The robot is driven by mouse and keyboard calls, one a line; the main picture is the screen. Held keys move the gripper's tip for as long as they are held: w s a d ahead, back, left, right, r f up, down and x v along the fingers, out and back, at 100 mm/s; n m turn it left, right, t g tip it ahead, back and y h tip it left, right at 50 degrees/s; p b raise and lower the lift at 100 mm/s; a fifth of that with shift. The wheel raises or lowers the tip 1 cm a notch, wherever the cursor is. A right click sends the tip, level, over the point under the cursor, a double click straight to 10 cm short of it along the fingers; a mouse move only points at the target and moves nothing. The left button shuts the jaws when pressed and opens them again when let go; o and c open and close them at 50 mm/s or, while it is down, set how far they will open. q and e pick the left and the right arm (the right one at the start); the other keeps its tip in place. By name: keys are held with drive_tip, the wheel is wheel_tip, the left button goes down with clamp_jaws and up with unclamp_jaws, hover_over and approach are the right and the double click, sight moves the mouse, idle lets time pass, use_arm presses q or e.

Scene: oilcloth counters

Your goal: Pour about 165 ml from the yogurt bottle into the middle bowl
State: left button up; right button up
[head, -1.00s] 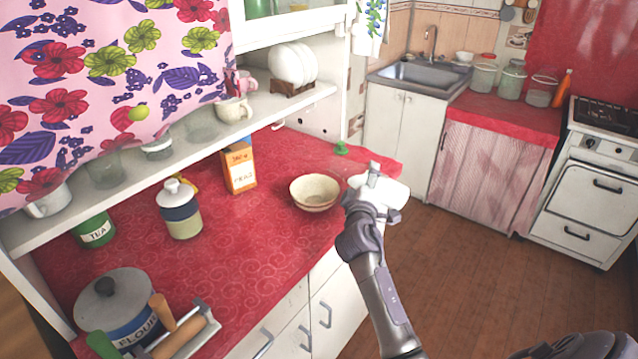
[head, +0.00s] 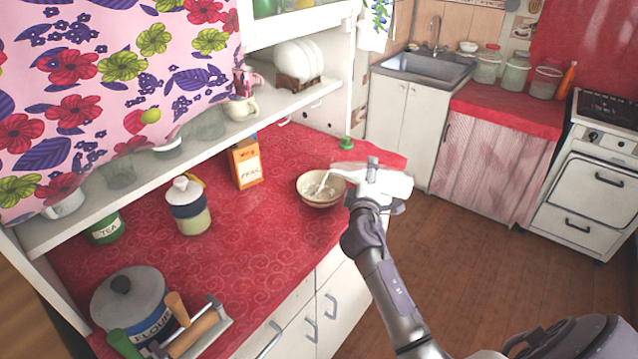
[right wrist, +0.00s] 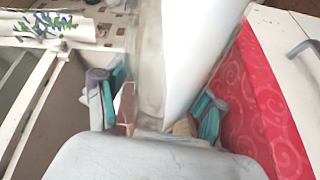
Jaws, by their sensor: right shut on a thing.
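The cream bowl (head: 322,203) stands on the red counter, with white liquid in it. My right gripper (head: 364,174) is just right of the bowl and above it, shut on the yogurt bottle (head: 346,167). The bottle is clear glass, tilted almost level, its mouth toward the bowl. A white streak shows between its mouth and the bowl. In the right wrist view the bottle (right wrist: 150,60) lies between the finger pads of the gripper (right wrist: 160,108), with white yogurt along one side. I see no other bowl on this counter. My left gripper is out of view.
An orange carton (head: 246,168), a lidded jar (head: 190,212), a flour pot (head: 130,300) and a tray with a rolling pin (head: 195,335) stand left of the bowl. A small green object (head: 346,143) is behind the bottle. The counter's front edge is close to the bowl.

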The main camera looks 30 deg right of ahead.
drive_tip(key=shift+a+r, duration=0.15)
drive_tip(key=shift+r, duration=0.15)
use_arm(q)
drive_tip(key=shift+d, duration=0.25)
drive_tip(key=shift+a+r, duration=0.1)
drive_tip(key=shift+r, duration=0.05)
use_arm(e)
drive_tip(key=shift+d+f, duration=0.1)
drive_tip(key=shift+d, duration=0.1)
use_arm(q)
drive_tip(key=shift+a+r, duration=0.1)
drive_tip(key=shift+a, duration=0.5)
use_arm(e)
drive_tip(key=shift+s+d+n, duration=0.1)
drive_tip(key=shift+d+n, duration=0.1)
drive_tip(key=shift+n, duration=0.2)
